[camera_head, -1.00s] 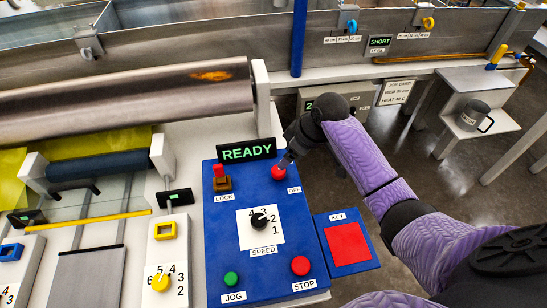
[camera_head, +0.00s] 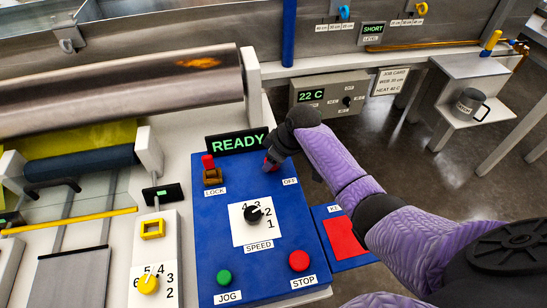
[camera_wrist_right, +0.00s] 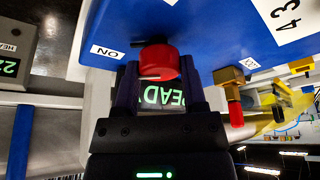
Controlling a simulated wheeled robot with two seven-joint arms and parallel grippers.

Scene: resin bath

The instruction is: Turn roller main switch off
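In the head view my right gripper (camera_head: 271,162) reaches over the panel's upper right. My left gripper is not in view.
A red-capped lock switch (camera_head: 208,163), a black speed dial (camera_head: 254,214), a green jog button (camera_head: 224,277) and a red stop button (camera_head: 299,260) share the panel. A large metal roller (camera_head: 120,85) lies behind left. A grey box reading 22 C (camera_head: 329,96) is behind.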

